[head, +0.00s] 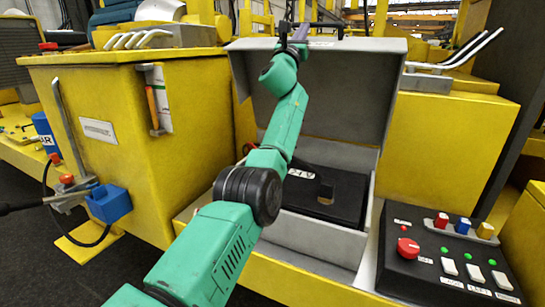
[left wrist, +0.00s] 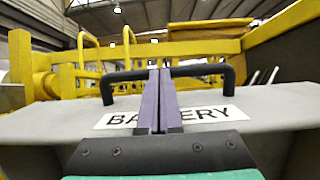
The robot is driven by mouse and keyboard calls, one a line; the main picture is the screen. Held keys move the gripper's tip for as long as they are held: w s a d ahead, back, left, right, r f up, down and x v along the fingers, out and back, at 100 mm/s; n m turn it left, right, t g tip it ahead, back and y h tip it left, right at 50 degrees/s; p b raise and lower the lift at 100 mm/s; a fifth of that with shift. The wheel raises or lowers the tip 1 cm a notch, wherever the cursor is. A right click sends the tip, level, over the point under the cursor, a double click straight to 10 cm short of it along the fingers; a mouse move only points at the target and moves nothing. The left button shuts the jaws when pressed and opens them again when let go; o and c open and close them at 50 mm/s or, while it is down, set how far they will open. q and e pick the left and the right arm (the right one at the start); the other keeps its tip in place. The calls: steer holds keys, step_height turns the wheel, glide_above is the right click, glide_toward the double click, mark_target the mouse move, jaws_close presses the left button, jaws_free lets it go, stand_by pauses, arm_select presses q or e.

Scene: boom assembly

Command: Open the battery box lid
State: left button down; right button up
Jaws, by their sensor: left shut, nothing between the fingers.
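The grey battery box (head: 315,238) has its lid (head: 345,95) raised, standing upright at the back with its dark inner face toward the head camera. The box is open and a black battery (head: 340,192) shows inside, partly hidden by my green left arm. My left gripper (head: 293,35) is at the top edge of the lid. In the left wrist view its purple fingers (left wrist: 158,75) are shut, with nothing between them. They cross in front of the black lid handle (left wrist: 215,72) and the BATTERY label (left wrist: 210,116); I cannot tell whether they touch the handle. My right gripper is not in view.
A yellow cabinet (head: 120,160) with a lever stands on the left. A black control panel (head: 445,255) with a red knob and coloured buttons is at the lower right. A yellow block (head: 450,140) stands right of the box. Yellow rails (left wrist: 210,45) rise beyond the lid.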

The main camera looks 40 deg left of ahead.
arm_select(q)
steer(key=shift+p+x, duration=0.35)
steer(key=shift+x, duration=0.45)
